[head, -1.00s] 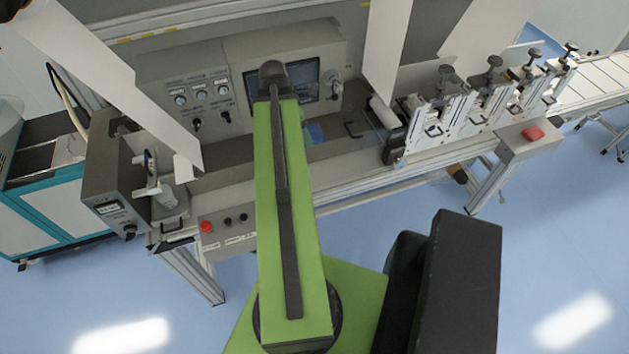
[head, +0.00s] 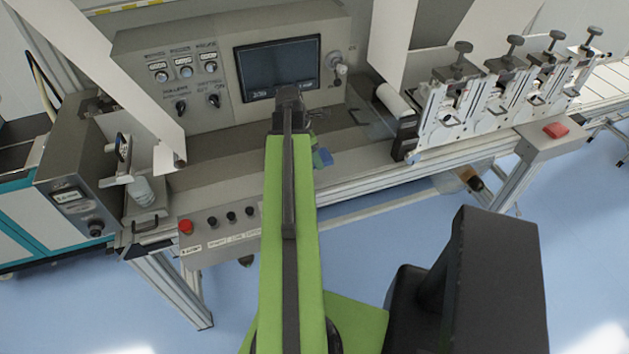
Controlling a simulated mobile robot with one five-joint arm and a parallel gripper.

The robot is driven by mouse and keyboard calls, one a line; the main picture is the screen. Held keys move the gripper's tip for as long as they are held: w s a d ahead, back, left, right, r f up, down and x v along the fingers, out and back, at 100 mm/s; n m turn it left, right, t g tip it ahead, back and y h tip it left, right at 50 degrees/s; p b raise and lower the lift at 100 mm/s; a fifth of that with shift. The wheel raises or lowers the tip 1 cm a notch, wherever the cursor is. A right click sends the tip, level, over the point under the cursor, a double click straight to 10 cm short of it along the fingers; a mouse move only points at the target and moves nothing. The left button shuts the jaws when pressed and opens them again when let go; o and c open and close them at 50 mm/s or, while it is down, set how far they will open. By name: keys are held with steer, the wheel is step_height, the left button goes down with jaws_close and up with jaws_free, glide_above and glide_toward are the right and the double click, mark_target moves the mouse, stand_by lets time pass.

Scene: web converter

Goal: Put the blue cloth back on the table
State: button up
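A small blue patch, likely the blue cloth (head: 322,157), shows just right of my green arm, over the machine's grey table (head: 225,170). Most of it is hidden behind the arm. I cannot tell whether it lies on the table or is held above it. My gripper is hidden behind the dark far end of my arm, so its fingers cannot be made out.
A control panel with a screen (head: 279,69) stands behind the table. Slitter units with black knobs (head: 455,100) are at the right, by a white roller (head: 393,100). A white web hangs at the left. A button box (head: 219,229) is on the front edge.

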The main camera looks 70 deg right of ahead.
mark_target(317, 177)
step_height(317, 177, down, 8)
steer(key=b, duration=0.6)
steer(key=shift+r, duration=0.4)
steer(key=shift+f, duration=0.2)
steer(key=o, duration=1.2)
steer(key=shift+a, duration=0.1)
steer(key=p+v, duration=1.2)
steer(key=shift+r, duration=0.3)
steer(key=shift+f, duration=0.15)
